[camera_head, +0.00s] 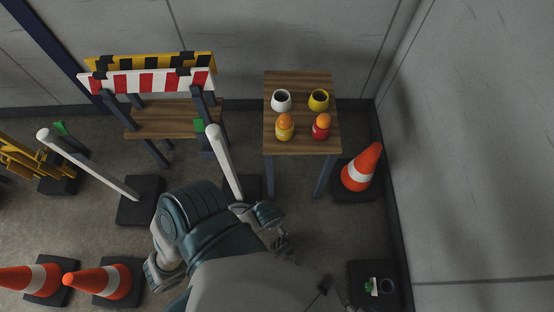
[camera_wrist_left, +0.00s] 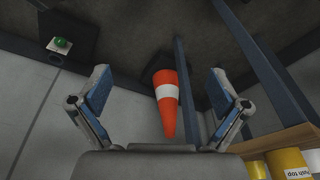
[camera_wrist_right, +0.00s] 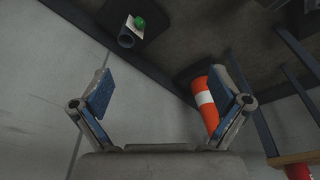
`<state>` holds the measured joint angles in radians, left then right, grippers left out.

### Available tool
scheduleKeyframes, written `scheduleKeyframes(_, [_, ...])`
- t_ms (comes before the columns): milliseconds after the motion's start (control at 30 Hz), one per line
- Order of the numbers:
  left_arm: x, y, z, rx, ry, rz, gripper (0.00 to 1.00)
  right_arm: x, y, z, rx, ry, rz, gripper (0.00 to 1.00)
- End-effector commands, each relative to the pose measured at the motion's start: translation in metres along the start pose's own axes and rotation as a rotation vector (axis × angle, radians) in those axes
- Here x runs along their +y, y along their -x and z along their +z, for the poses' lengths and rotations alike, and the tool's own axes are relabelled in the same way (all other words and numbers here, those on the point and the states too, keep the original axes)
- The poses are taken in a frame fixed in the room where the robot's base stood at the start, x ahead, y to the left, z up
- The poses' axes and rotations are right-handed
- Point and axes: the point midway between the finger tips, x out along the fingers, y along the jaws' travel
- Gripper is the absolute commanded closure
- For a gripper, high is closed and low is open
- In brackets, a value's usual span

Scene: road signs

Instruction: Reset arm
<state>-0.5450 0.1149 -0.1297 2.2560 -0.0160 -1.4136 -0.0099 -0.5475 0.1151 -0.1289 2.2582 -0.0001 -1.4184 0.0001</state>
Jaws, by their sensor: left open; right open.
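My left gripper (camera_wrist_left: 158,80) is open and empty in the left wrist view, its two blue-padded fingers spread wide. An orange cone with a white band (camera_wrist_left: 167,95) shows beyond and between its fingers, apart from them. My right gripper (camera_wrist_right: 162,78) is also open and empty in the right wrist view. The same kind of cone (camera_wrist_right: 205,102) shows behind its right finger, partly hidden. In the head view my teal and grey arm reaches up from the bottom, with a gripper near the picture's middle. The other arm is mostly hidden there.
A wooden table (camera_head: 298,88) holds a white cup (camera_head: 281,100), a yellow cup (camera_head: 319,99), a yellow bottle (camera_head: 284,128) and a red bottle (camera_head: 321,127). A cone (camera_head: 360,168) stands right of it by the wall. A striped barrier (camera_head: 150,80), posts and more cones are left.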

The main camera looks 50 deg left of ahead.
Motion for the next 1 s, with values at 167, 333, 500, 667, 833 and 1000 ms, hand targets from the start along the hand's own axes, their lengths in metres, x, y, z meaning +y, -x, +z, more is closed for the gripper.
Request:
scheduleKeyframes(167, [0.004,0.001,0.002,-0.005,0.016,0.019,0.01,0.000,0.000,0.000,0.000,0.000,0.000,0.01])
scheduleKeyframes(333, [0.004,0.001,0.001,-0.005,0.014,0.017,0.01,0.000,0.000,0.000,0.001,0.000,0.000,0.01])
scheduleKeyframes(500, [0.003,0.001,0.001,-0.004,0.013,0.017,0.01,0.000,0.000,0.000,0.001,0.000,-0.001,0.01])
scheduleKeyframes(667, [0.004,-0.009,0.002,-0.009,0.012,0.016,0.01,-0.001,-0.008,-0.003,0.004,0.003,-0.001,0.01])
scheduleKeyframes(833, [0.007,-0.061,0.015,-0.026,0.006,0.018,0.01,-0.003,-0.061,0.011,-0.018,0.008,-0.003,0.01])
scheduleKeyframes(1000, [0.010,-0.112,0.046,-0.044,-0.001,0.020,0.01,-0.005,-0.113,0.043,-0.039,0.014,-0.005,0.01])
